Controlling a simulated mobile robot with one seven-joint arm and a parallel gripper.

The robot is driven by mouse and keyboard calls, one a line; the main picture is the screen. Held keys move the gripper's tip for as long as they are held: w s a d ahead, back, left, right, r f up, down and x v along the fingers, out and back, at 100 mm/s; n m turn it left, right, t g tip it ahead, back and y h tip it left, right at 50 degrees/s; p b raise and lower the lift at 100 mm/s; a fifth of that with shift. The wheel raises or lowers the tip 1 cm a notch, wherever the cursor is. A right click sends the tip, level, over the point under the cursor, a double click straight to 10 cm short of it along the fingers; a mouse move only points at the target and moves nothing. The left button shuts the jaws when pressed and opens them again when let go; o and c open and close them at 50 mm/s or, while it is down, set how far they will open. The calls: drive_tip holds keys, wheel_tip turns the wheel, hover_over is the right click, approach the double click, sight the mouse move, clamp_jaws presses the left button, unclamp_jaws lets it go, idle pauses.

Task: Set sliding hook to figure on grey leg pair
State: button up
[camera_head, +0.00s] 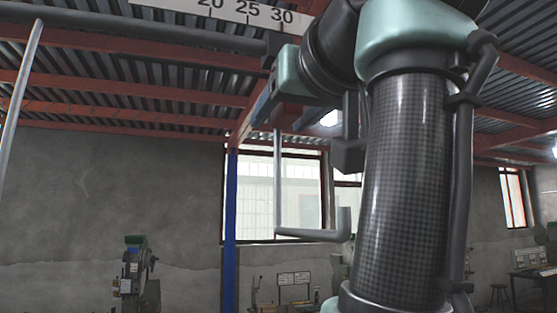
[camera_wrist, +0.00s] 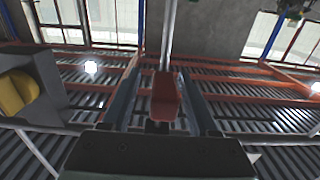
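In the head view the sliding hook (camera_head: 277,180) is a grey rod hanging straight down, bent right at the bottom, with a short upturned end. Its top is hidden behind my gripper (camera_head: 272,108). In the wrist view a red block (camera_wrist: 165,97) at the end of the grey rod (camera_wrist: 168,35) lies between my gripper's two fingers (camera_wrist: 162,75). Gaps show on both sides of the block, so the fingers look open around it.
A thick grey bar (camera_head: 130,32) runs below the scale, and a slanting grey post (camera_head: 20,85) stands left. A blue column (camera_head: 230,220) stands by the window. A green-topped machine (camera_head: 134,270) is low left. My arm covers much of the right side.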

drive_tip(key=shift+a, duration=0.15)
drive_tip(key=shift+s+d+f+b, duration=0.1)
drive_tip(key=shift+s+d+b, duration=0.1)
drive_tip(key=shift+s+b, duration=0.25)
drive_tip(key=b+v, duration=0.5)
drive_tip(key=v, duration=0.7)
drive_tip(key=shift+b, duration=0.3)
